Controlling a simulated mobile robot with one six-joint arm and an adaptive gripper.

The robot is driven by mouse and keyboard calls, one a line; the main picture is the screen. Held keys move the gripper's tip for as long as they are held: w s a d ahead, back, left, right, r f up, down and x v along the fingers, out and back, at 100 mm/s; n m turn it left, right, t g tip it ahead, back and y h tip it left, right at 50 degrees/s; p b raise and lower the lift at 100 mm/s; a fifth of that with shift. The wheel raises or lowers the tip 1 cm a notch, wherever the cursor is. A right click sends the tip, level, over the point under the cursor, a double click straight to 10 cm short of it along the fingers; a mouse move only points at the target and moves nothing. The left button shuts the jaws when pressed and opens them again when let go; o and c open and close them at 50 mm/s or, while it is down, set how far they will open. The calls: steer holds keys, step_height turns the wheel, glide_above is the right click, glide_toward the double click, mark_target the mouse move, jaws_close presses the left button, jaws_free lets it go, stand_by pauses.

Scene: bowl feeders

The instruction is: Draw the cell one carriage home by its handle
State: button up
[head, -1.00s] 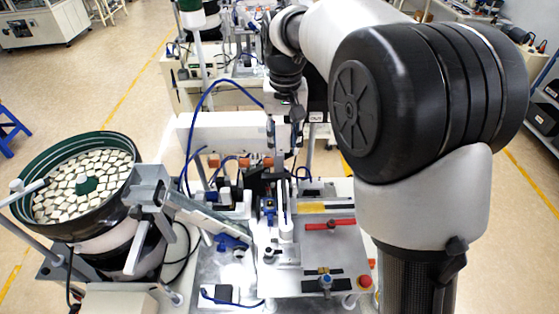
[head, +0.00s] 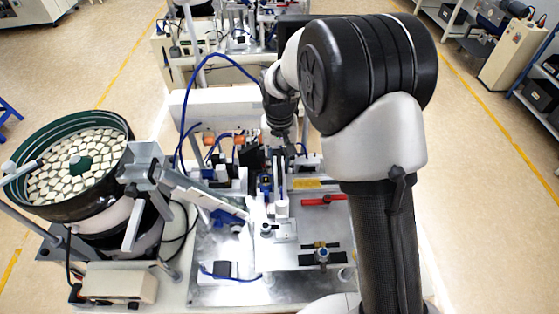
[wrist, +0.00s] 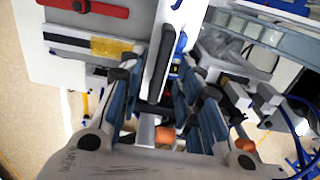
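The cell's work station has a bare metal plate (head: 225,292) with a narrow slide at its middle and a white cylinder (head: 282,208) at the slide's near end. My gripper (head: 279,150) points down over the far part of this slide; its fingers are hard to make out in the head view. In the wrist view my gripper (wrist: 160,78) is open, fingers apart. A long dark upright bar (wrist: 158,62) shows between the fingers; I cannot tell whether it is the carriage handle, and no contact is visible. The carriage itself is not clearly distinguishable.
A green-rimmed bowl feeder (head: 20,150) full of pale parts stands left, with a sloping chute (head: 205,197) toward the station. A red lever (head: 323,200) lies right of the slide. A white beam (head: 225,100) and a blue hose (head: 195,75) are behind. Open floor shows on the right.

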steer(key=shift+f, duration=0.2)
jaws_close()
stand_by(0.3)
stand_by(0.4)
